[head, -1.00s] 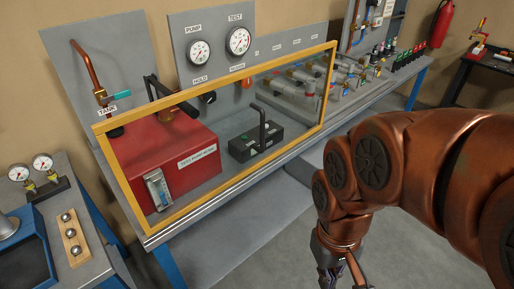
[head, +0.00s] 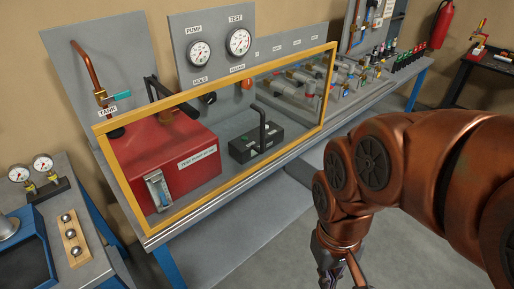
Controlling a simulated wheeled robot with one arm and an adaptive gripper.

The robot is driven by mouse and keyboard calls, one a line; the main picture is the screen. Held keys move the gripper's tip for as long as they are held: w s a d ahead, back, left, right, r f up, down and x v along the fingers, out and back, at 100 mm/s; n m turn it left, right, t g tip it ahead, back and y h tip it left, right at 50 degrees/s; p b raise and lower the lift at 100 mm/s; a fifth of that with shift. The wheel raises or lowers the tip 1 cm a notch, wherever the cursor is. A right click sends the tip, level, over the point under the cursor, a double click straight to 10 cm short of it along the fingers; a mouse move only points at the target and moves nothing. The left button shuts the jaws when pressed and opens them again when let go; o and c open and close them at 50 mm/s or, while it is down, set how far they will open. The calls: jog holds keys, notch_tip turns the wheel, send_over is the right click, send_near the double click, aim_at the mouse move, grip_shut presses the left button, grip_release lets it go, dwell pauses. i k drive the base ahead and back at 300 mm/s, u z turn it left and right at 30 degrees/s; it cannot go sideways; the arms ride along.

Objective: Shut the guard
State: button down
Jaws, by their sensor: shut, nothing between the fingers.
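The guard is a clear panel in a yellow frame (head: 235,186). It stands upright along the front edge of the workbench. Through it show a red test pump (head: 172,150) and a black block with an upright handle (head: 258,144). My gripper (head: 335,280) hangs low in front of the bench, right of and apart from the guard. Its fingers are shut and empty, and their tips are partly cut off by the bottom of the picture.
Two gauges, PUMP (head: 199,53) and TEST (head: 238,42), sit on the grey back panel. A side table at left holds a wooden strip with knobs (head: 72,238). A fire extinguisher (head: 442,24) hangs at the far right. The floor before the bench is clear.

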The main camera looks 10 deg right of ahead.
aim_at(100, 130)
jog(key=z, duration=1.15)
jog(key=k, duration=0.95)
jog(key=u, duration=1.55)
jog(key=i, duration=0.5)
